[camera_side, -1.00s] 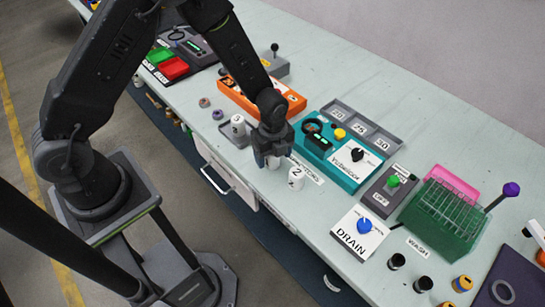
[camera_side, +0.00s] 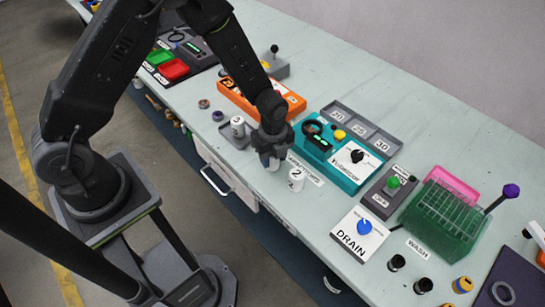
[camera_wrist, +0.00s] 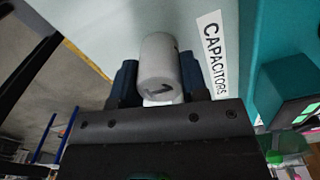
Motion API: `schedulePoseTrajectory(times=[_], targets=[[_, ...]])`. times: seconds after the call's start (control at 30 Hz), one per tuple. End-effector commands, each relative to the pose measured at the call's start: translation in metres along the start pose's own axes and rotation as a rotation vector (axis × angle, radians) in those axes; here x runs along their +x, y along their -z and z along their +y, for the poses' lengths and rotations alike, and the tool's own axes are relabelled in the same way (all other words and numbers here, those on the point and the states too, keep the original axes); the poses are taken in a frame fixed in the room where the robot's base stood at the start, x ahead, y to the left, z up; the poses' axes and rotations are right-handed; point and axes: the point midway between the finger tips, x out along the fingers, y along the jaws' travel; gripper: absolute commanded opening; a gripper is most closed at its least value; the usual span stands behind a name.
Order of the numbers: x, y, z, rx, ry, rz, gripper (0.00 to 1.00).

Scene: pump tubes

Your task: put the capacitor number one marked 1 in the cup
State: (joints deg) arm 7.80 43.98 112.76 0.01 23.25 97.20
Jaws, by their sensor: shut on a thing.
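My gripper (camera_side: 271,162) is shut on a white cylindrical capacitor (camera_wrist: 158,58), with a dark blue finger on either side of it. In the wrist view a dark mark that looks like a 1 shows on its near side. In the side view only a small white part of this capacitor (camera_side: 272,166) shows below my fingers, low over the bench. I cannot tell whether it touches the bench. A white capacitor marked 2 (camera_side: 296,179) stands upright just to the right of my gripper. I cannot make out for certain which thing is the cup.
Another white cylinder (camera_side: 237,127) stands on a small grey tray (camera_side: 230,139) to the left. The CAPACITORS label (camera_wrist: 211,52) lies beside my gripper. A teal unit (camera_side: 343,165) stands close on the right, an orange block (camera_side: 235,93) behind. The bench's front edge is near.

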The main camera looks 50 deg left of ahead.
Motion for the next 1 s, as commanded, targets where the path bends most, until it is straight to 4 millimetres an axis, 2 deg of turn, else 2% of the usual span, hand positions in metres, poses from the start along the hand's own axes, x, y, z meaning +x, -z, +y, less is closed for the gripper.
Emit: schedulePoseTrajectory(times=[0.23, 0.4, 0.7, 0.8, 1.0], targets=[[-0.014, 0.000, -0.001, 0.000, 0.004, 0.000, 0.16], [-0.045, 0.000, -0.001, 0.000, 0.007, -0.001, 0.16], [-0.083, -0.061, 0.036, -0.007, 0.003, -0.001, 0.16], [-0.094, -0.077, 0.045, -0.007, 0.003, -0.001, 0.16], [-0.107, -0.096, 0.056, -0.002, 0.001, -0.001, 0.16]])
